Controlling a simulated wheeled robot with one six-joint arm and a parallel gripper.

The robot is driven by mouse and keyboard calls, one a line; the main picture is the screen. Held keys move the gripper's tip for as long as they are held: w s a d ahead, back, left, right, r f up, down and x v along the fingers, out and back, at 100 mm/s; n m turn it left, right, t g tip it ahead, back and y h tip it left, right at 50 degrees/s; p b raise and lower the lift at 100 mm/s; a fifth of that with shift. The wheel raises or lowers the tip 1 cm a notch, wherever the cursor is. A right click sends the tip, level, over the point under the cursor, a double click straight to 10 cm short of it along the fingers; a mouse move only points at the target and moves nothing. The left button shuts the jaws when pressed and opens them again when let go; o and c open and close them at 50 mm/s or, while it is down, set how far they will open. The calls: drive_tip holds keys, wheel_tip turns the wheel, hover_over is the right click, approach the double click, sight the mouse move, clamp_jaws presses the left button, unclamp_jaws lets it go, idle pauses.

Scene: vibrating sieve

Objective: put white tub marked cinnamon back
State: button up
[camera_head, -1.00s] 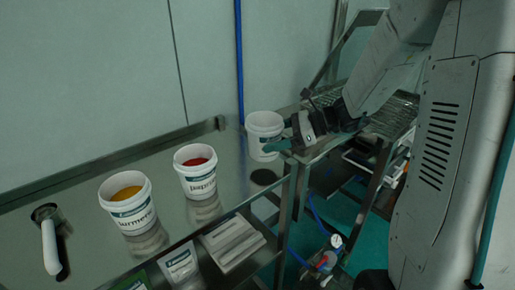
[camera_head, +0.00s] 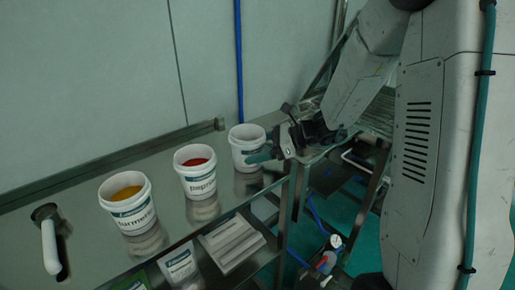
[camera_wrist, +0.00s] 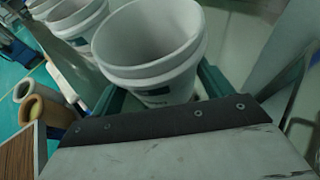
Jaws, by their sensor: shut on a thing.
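The white tub (camera_head: 246,146) is at the right end of the steel table in the head view, beside the paprika tub. Its inside looks empty and its label is mostly hidden, so I cannot read the name. My gripper (camera_head: 272,156) is shut on this tub from the right, with teal fingers around its side. In the wrist view the tub (camera_wrist: 150,45) sits upright between the teal fingers (camera_wrist: 160,95). It appears on or just above the table top; I cannot tell whether it touches.
A paprika tub (camera_head: 196,172) with red powder and a turmeric tub (camera_head: 128,203) with yellow powder stand to the left on the table (camera_head: 85,185). A white-handled scoop (camera_head: 50,245) lies at far left. A lower shelf holds packets (camera_head: 180,266). A blue pipe (camera_head: 240,60) runs down the wall.

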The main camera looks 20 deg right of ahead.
drive_tip(key=o, duration=1.1)
drive_tip(key=shift+r, duration=0.2)
drive_tip(key=v, duration=1.1)
drive_tip(key=s+a+r+n+g+h, duration=0.3)
drive_tip(key=s+a+r+n+g, duration=0.15)
drive_tip(key=s+a+n, duration=0.6)
drive_tip(key=shift+s+d+r+n+h, duration=0.15)
drive_tip(key=shift+s+d+n+h, duration=0.4)
drive_tip(key=shift+s+n+h, duration=1.4)
drive_tip(key=shift+s+d+r+n+h, duration=0.15)
drive_tip(key=shift+s+d+n+h, duration=0.7)
drive_tip(key=shift+s+n, duration=1.9)
drive_tip(key=shift+s+d+r+n+h, duration=0.15)
drive_tip(key=shift+s+d+n+h, duration=0.15)
drive_tip(key=shift+s+n+h, duration=2.05)
drive_tip(key=shift+s+m+y, duration=0.6)
drive_tip(key=shift+y, duration=0.05)
